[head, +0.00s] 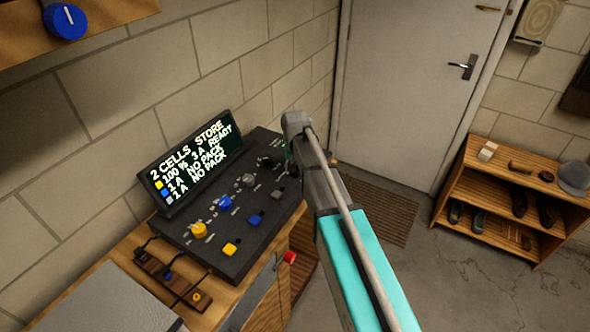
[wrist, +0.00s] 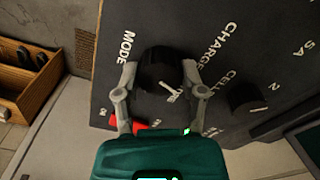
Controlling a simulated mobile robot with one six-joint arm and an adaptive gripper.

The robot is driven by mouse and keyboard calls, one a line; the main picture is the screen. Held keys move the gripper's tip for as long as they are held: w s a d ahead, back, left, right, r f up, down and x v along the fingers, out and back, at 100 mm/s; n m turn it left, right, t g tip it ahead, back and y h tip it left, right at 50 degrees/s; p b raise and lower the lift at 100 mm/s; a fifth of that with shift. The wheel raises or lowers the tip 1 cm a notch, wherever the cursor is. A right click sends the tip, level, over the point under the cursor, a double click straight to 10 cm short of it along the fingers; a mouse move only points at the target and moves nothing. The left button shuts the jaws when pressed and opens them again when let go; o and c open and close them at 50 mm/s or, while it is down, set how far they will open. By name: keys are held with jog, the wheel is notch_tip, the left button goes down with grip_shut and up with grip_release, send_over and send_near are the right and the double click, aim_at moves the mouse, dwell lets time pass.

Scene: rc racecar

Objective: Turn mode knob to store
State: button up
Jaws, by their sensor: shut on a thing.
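The black mode knob (wrist: 157,66) stands on the dark charger panel (wrist: 232,70) in the wrist view, between the printed words MODE and CHARGE. My gripper (wrist: 160,74) has one finger on each side of it and is shut on it. A white pointer mark shows on the knob's near side. Part of the printing around the knob is hidden by the fingers. In the head view my arm covers the far end of the charger panel (head: 229,262), and my fingertips cannot be made out. The charger display (head: 190,163) reads "2 CELLS STORE" on its top line.
Another black knob (wrist: 248,97) stands right of my gripper. A red part (wrist: 128,122) lies close by the left finger. Yellow (head: 199,230) and blue (head: 226,202) knobs stand on the panel. A wooden shelf (head: 470,190) stands at the right, beyond open floor.

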dwell(0.3)
jog(key=o, duration=1.1)
jog(key=shift+o, duration=0.2)
jog(key=shift+n, duration=0.4)
jog(key=n, duration=0.3)
jog(key=shift+n, duration=0.3)
jog(key=n, duration=0.3)
jog(key=shift+n, duration=0.3)
notch_tip(320, 180, up, 14)
jog(key=p, duration=1.4)
jog(key=s+d+f+m+b, duration=0.3)
jog(key=s+d, duration=0.2)
jog(key=s, duration=0.5)
jog(key=s+d+f+m+b, duration=0.3)
jog(key=s+d, duration=0.1)
jog(key=s, duration=0.6)
jog(key=shift+s+d+f+b, duration=0.3)
jog(key=shift+s+d, duration=0.05)
